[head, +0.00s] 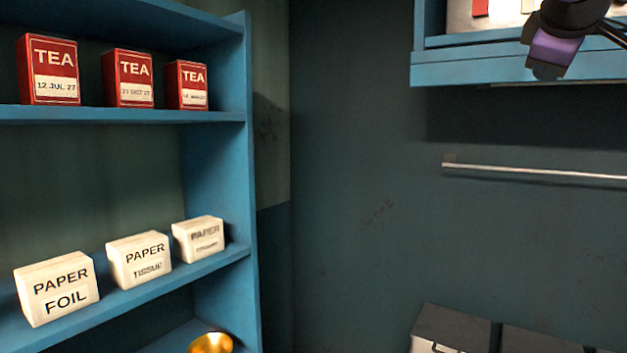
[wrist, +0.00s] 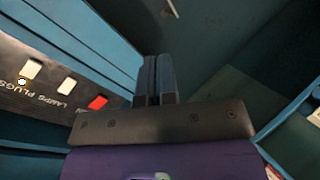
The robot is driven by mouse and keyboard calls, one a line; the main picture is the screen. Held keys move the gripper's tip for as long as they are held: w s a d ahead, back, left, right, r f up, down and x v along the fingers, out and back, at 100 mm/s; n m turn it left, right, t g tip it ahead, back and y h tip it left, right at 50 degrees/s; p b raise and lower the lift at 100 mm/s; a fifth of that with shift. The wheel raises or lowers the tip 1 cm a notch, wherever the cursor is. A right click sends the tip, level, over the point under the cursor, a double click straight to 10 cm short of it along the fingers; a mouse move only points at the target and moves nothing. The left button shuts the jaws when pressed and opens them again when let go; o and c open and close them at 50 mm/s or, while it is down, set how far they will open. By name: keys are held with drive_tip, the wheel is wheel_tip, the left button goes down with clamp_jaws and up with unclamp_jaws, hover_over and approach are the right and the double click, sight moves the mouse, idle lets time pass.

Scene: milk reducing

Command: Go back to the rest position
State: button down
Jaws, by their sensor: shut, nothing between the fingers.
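My gripper (head: 545,70) shows at the top right of the head view, in front of the blue wall cabinet and up in the air. Its purple body and dark end are visible, and the top is cut off by the picture edge. In the wrist view my gripper (wrist: 157,62) has its two dark fingers side by side, shut with nothing between them. The wrist view also shows a switch panel (wrist: 45,97) marked LAMPS and PLUGS at the left, with two white switches and a red one (wrist: 97,103). The fingers are apart from it.
A blue shelf unit (head: 222,155) at the left holds red tea boxes (head: 130,78) and white paper boxes (head: 140,260). A blue cabinet (head: 470,70) hangs at upper right above a metal rail (head: 540,171). Dark-topped boxes (head: 455,325) stand low right. The middle is clear.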

drive_tip(key=s+a+f+m+g+y, duration=0.2)
drive_tip(key=s+f, duration=0.7)
drive_tip(key=f, duration=0.5)
drive_tip(key=s+a+f+m+g+y, duration=0.3)
drive_tip(key=s+a+f+m, duration=0.2)
drive_tip(key=s+f, duration=0.5)
wheel_tip(320, 180, down, 6)
drive_tip(key=shift+r+g+y, duration=0.2)
drive_tip(key=shift+g+y, duration=0.1)
drive_tip(key=shift+y, duration=0.1)
drive_tip(key=shift+w+r, duration=0.1)
drive_tip(key=shift+w, duration=0.05)
